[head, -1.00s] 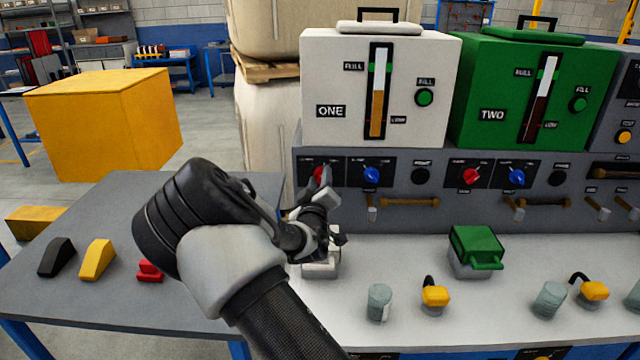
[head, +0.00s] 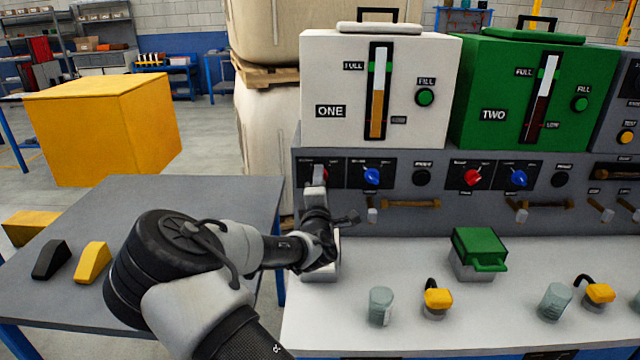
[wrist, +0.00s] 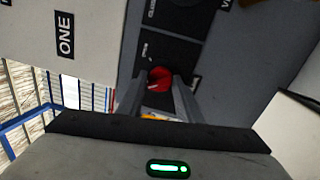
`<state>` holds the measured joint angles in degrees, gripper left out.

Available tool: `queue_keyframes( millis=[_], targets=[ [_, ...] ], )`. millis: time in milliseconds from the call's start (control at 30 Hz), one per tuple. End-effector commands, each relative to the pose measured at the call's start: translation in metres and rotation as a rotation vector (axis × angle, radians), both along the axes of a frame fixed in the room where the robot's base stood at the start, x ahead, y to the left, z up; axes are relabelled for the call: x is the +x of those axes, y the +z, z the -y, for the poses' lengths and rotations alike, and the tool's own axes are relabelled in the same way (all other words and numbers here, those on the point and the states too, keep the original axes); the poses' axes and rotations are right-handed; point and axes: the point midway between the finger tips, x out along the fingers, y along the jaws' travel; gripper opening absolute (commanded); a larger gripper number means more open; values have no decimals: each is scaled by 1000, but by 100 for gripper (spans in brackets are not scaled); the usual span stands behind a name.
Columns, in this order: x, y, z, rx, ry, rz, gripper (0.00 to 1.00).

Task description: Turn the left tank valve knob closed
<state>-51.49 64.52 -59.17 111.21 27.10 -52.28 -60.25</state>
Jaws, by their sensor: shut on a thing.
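The left tank valve knob is the red knob (wrist: 159,79) on the black panel below the white tank ONE (head: 345,75). In the wrist view it sits between the two fingertips, and a pale pointer mark shows on it. In the head view my gripper (head: 318,174) covers most of the knob. My gripper is shut on the red knob, with its fingers on either side. The knob's exact setting is hard to read.
A blue knob (head: 372,176) sits just right of the held knob, with a black button (head: 422,177) beyond. The green tank TWO (head: 485,85) has its own red knob (head: 472,177). Jars and a green-lidded box (head: 479,246) stand on the white counter.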

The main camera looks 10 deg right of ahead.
Motion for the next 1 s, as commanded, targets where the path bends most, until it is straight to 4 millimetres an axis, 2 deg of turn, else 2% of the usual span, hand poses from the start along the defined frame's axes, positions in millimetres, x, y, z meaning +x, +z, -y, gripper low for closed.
queue_keyframes(
  millis=[33, 400, 967, 1000],
  targets=[
    [-1, -5, -1, -32, 1, -15, 10],
    [-1, -5, 0, -190, 0, -47, 10],
    [-1, -5, 1, -219, -2, -54, 10],
    [-1, -5, 1, -219, -2, -54, 35]
  ],
)
